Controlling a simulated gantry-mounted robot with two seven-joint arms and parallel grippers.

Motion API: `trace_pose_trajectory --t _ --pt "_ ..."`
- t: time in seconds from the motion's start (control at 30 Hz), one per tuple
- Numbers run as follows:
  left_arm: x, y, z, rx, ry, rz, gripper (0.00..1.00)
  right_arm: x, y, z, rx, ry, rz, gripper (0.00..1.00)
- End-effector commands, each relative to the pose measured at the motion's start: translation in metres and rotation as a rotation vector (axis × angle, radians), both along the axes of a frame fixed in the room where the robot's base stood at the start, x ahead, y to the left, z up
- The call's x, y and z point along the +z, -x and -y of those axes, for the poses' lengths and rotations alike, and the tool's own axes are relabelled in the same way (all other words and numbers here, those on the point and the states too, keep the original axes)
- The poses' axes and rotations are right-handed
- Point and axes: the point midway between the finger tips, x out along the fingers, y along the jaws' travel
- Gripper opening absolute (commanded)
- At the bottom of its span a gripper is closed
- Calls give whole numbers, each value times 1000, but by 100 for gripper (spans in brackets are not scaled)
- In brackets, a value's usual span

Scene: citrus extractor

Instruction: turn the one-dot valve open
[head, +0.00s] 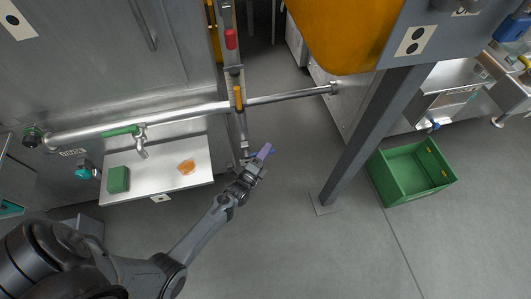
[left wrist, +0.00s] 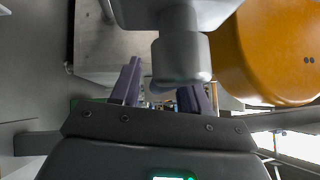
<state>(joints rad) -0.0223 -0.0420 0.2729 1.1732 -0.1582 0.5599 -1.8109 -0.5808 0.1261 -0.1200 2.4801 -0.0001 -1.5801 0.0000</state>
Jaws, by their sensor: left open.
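A steel frame with coloured handles stands left of centre in the head view: a red handle (head: 230,39) high up, a yellow handle (head: 239,97) by the pipe, and a small blue part (head: 250,155) low down. I cannot tell which is the one-dot valve. A plate with one black dot (head: 14,19) is at the top left. My left gripper (head: 264,152) is at the frame's lower end, close to the blue part. In the left wrist view its purple fingers (left wrist: 160,90) are apart, with a grey cylindrical fitting (left wrist: 181,55) above and between them. My right gripper is not in view.
A steel pipe (head: 180,114) crosses the left side, with a green handle (head: 121,130) over a sink shelf (head: 190,145). A green crate (head: 385,186) sits right; the floor between is clear.

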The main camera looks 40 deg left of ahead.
Motion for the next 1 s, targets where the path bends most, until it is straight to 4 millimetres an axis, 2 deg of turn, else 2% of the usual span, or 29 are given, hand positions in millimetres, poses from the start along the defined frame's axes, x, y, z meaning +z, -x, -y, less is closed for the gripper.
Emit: trace_pose_trajectory --t 0.3,0.6,1.0 --pt "0 -1 0 0 0 0 44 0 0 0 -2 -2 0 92" --pt "0 -1 0 0 0 0 0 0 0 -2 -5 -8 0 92" --pt "2 5 0 0 7 10 0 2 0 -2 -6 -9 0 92"
